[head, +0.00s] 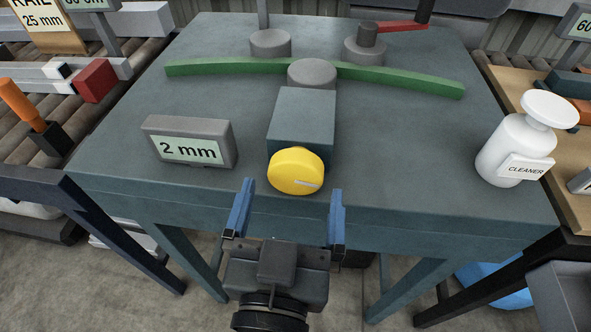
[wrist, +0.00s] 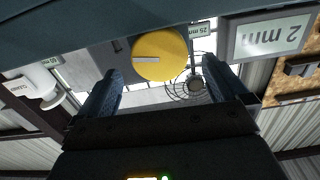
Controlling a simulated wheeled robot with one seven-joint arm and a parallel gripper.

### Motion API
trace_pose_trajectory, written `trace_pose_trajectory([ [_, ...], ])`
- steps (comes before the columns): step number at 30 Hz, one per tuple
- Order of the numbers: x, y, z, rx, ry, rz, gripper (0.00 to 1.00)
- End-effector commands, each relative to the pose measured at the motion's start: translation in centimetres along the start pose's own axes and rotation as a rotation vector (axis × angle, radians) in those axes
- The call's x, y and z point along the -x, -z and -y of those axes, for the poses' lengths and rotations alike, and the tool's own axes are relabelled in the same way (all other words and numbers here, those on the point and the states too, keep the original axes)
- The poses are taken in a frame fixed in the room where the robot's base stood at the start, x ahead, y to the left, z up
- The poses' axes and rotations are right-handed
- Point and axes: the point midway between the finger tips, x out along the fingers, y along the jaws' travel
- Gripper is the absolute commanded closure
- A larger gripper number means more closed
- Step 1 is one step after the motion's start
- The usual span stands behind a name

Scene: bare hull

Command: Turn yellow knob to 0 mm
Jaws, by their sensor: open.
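The yellow knob (head: 296,171) sits on the front of a grey-blue block (head: 301,121) at the table's front edge. It has a pale mark, near its lower right in the head view. The knob also shows in the wrist view (wrist: 160,55), with its pale mark to the left of centre. A display (head: 189,145) left of the block reads "2 mm"; it shows upside down in the wrist view (wrist: 270,37). My gripper (head: 288,212) is open and empty, its blue fingers in front of and just below the knob, apart from it.
A green curved bar (head: 400,79) lies behind the block against grey rollers (head: 270,43). A white cleaner bottle (head: 512,148) stands at the table's right edge. Roller conveyor (head: 60,75) with a red block (head: 95,80) is at the left.

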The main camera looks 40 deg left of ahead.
Motion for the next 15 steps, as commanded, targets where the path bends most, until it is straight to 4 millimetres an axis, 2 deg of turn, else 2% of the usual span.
trace_pose_trajectory([
  [3, -2.0, 0.3, 0.1, 0.001, 0.001, -0.002, 0.00],
  [7, -3.7, 0.2, 0.1, 0.003, 0.001, -0.002, 0.00],
  [15, -5.0, 0.0, 0.0, 0.002, 0.001, 0.000, 0.00],
])
